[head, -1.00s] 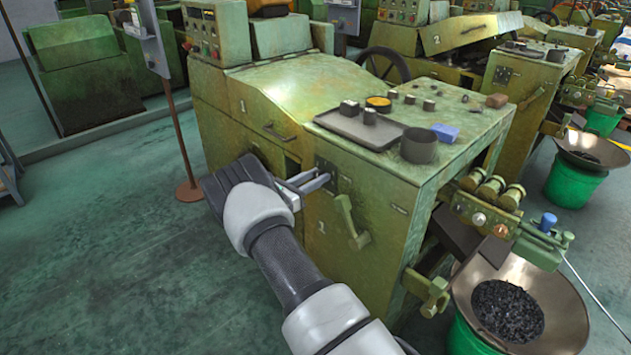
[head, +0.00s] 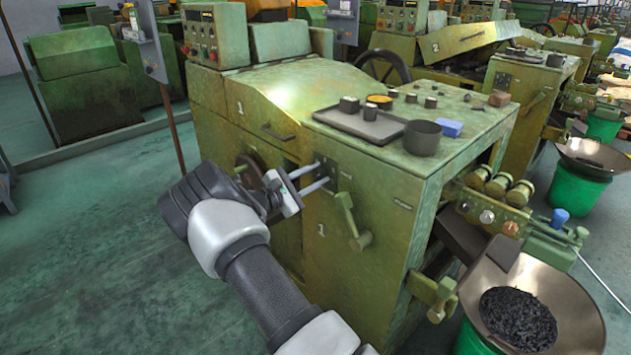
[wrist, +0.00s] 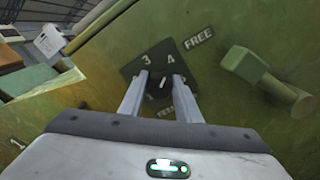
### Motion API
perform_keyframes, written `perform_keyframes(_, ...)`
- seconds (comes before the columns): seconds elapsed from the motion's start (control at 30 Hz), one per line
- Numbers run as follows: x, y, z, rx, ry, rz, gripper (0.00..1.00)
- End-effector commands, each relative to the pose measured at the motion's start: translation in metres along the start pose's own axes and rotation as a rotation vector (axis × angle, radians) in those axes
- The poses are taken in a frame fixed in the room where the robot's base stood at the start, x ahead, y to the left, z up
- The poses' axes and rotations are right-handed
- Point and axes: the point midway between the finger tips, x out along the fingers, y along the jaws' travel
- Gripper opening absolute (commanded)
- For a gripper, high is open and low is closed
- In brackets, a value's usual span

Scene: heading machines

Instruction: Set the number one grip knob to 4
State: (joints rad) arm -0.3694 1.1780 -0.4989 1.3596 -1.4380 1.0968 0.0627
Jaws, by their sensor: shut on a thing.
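The grip knob (wrist: 162,82) is small and dark, on a dark dial plate (wrist: 130,70) on the front of the green machine marked 1 (head: 385,240). The plate carries 3 and 4 at its top, with FEED lettering below. A pale mark on the knob slants up to the right; I cannot tell exactly which number it points at. My gripper (wrist: 161,77) is shut on the knob, with one finger on each side. In the head view my gripper (head: 323,176) reaches the plate from the left, and the knob is hidden between the fingers.
A green lever handle (head: 352,222) sticks out just right of the plate; it also shows in the wrist view (wrist: 262,80). A tray (head: 360,125) and a dark cup (head: 422,137) stand on the machine top. Open floor lies to the left.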

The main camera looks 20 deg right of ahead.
Motion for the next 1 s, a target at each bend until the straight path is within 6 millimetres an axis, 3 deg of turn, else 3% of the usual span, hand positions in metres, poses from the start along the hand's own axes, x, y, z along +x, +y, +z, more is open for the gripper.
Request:
perform_keyframes(0.73,-0.0004,-0.0008,-0.0003,0.082,0.001,-0.001,0.08)
perform_keyframes(0.77,-0.0004,-0.0008,-0.0003,0.082,0.001,-0.001,0.35)
perform_keyframes(0.8,-0.0004,-0.0008,-0.0003,0.082,0.001,-0.001,0.42)
perform_keyframes(0.87,-0.0004,-0.0007,-0.0003,0.082,0.001,-0.001,0.49)
perform_keyframes(1.0,-0.0003,-0.0006,-0.0002,0.082,0.0,0.0,0.49)
